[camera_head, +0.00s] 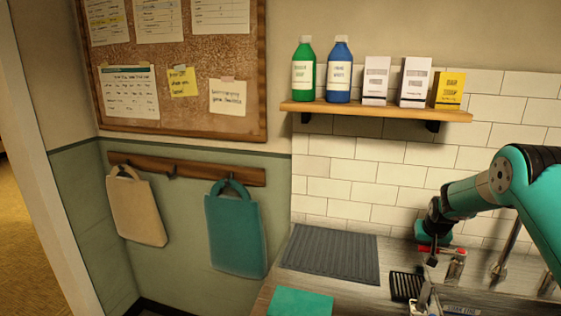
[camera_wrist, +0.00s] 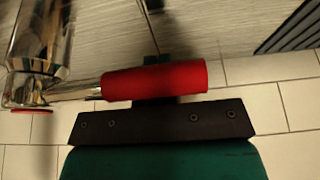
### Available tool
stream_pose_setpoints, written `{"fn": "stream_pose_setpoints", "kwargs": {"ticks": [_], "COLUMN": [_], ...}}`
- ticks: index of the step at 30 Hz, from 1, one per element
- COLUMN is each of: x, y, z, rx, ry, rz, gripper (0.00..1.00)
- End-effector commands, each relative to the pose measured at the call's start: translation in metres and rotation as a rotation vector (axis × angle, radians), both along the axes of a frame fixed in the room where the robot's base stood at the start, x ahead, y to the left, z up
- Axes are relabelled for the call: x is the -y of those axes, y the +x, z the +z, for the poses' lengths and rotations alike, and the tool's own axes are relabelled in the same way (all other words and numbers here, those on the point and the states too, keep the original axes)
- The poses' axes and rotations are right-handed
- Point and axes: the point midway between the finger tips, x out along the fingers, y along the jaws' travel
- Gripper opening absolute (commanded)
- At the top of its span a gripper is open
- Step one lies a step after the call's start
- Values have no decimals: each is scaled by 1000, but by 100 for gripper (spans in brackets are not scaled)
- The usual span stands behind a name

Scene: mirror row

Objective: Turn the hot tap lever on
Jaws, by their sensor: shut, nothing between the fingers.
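The hot tap lever (camera_wrist: 155,82) is a red grip on a thin metal stem running to the chrome tap body (camera_wrist: 38,50) at left in the wrist view. A red spot shows at the end of that body. My gripper (camera_wrist: 152,60) is shut and empty. Its fingers pass behind the red grip from the camera's side, and only their dark tip shows beyond it. Whether they touch the lever I cannot tell. In the head view my gripper (camera_head: 432,262) is low at the red lever (camera_head: 424,248), beside the chrome tap (camera_head: 456,265), partly hiding it.
A grey ridged mat (camera_head: 330,255) lies left of the tap on the counter. A black rack (camera_head: 405,286) and a chrome spout (camera_head: 506,250) are near my gripper. A shelf (camera_head: 375,110) with bottles and boxes is above. The tiled wall is close behind.

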Motion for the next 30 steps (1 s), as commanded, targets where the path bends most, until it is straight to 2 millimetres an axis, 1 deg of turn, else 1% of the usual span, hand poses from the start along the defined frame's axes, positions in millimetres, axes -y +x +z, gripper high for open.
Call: {"fn": "stream_pose_setpoints", "kwargs": {"ticks": [5, 15, 26, 30], "x": [-2, -12, -12, -14], "y": [-3, -15, -16, -19], "z": [1, 0, 0, 0], "rx": [-1, -1, 0, -2], "ry": [0, 0, 0, 1], "rz": [1, 0, 0, 0], "gripper": [0, 0, 0, 0]}}
